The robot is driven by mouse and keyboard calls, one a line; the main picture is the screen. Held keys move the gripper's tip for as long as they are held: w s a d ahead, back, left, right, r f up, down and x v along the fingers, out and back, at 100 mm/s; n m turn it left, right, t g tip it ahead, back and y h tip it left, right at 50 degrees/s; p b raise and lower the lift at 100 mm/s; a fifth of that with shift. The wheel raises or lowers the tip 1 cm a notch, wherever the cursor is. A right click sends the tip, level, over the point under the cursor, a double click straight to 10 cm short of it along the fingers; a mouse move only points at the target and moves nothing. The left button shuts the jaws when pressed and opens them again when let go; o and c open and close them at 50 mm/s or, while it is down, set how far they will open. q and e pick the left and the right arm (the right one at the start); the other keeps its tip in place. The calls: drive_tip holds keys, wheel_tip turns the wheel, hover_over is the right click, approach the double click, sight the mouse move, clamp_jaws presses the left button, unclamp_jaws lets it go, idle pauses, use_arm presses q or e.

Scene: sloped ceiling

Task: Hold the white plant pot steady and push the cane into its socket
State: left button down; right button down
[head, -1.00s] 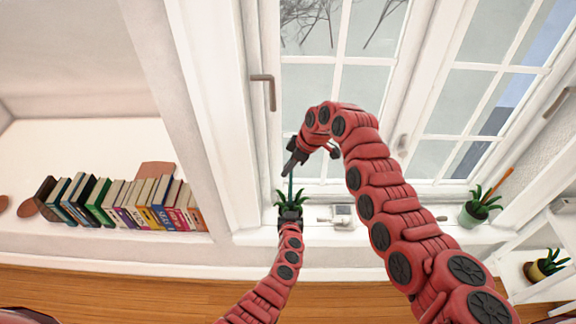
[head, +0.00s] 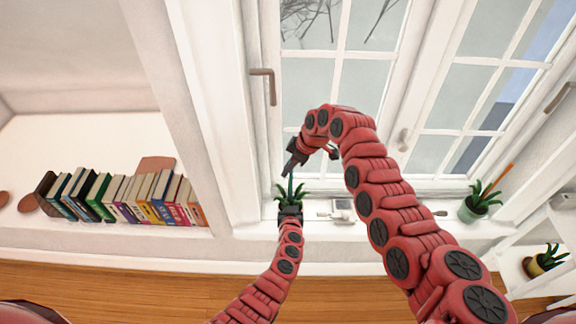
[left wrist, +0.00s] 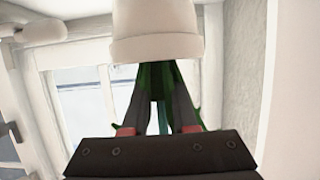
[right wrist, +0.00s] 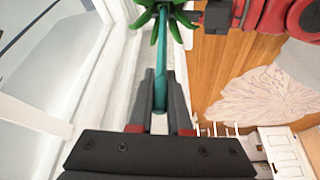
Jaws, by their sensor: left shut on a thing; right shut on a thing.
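The white plant pot (left wrist: 157,38) fills the top of the left wrist view, with green leaves below its rim. In the head view my left gripper (head: 290,211) covers the pot, and only the plant's leaves (head: 282,192) show above it. The left gripper is shut on the pot; its fingertips meet the rim. The teal cane (right wrist: 161,60) runs between the fingers of my right gripper (right wrist: 160,90) toward the leaves (right wrist: 178,18). The right gripper is shut on the cane, just above the plant. The socket and the cane's lower end are hidden.
A small white box (head: 343,207) stands on the sill right of the pot. A row of books (head: 120,198) is at left. The window (head: 365,90) with its handle (head: 262,73) is close behind.

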drive_tip(key=c, duration=0.8)
unclamp_jaws()
drive_tip(key=v, duration=1.2)
